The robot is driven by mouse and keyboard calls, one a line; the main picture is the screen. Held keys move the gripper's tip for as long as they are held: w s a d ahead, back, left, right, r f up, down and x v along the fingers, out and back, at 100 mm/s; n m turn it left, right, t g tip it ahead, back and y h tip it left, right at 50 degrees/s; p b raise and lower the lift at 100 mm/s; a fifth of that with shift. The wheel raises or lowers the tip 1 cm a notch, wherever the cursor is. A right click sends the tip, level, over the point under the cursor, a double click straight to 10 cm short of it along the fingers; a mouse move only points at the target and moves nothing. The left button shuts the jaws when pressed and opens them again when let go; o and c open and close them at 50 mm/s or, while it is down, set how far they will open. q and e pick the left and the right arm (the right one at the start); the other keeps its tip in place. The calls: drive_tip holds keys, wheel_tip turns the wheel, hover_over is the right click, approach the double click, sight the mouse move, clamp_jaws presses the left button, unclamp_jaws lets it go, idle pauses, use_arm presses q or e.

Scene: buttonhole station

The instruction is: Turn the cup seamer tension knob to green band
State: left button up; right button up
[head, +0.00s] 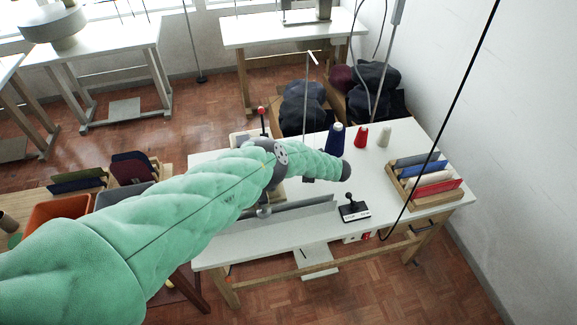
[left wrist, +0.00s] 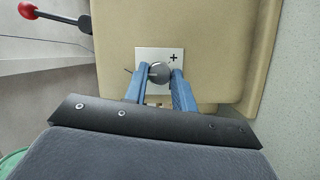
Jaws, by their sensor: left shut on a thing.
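The tension knob (left wrist: 159,73) is a small round grey knob on a white plate (left wrist: 145,55) marked with a plus sign. The plate is on the beige body of the cup seamer (left wrist: 205,25). My left gripper (left wrist: 160,78) has its two blue fingers on either side of the knob and is shut on it. A thin dark pointer shows at the knob's left. No green band can be made out on the plate. In the head view my green-sleeved left arm covers most of the machine, and its gripper is hidden there. My right gripper is in neither view.
A red-tipped lever (left wrist: 28,11) stands beside the machine and also shows in the head view (head: 262,110). On the white table (head: 300,240) are thread cones (head: 335,138), a small black-handled device (head: 352,208) and a wooden rack (head: 425,185). A black cable (head: 440,130) hangs at the right.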

use_arm(q)
drive_tip(key=o, duration=1)
drive_tip(key=shift+d, duration=0.1)
drive_tip(key=d+b, duration=0.1)
drive_tip(key=d, duration=0.6)
drive_tip(key=shift+s+d, duration=0.3)
drive_tip(key=shift+r, duration=0.1)
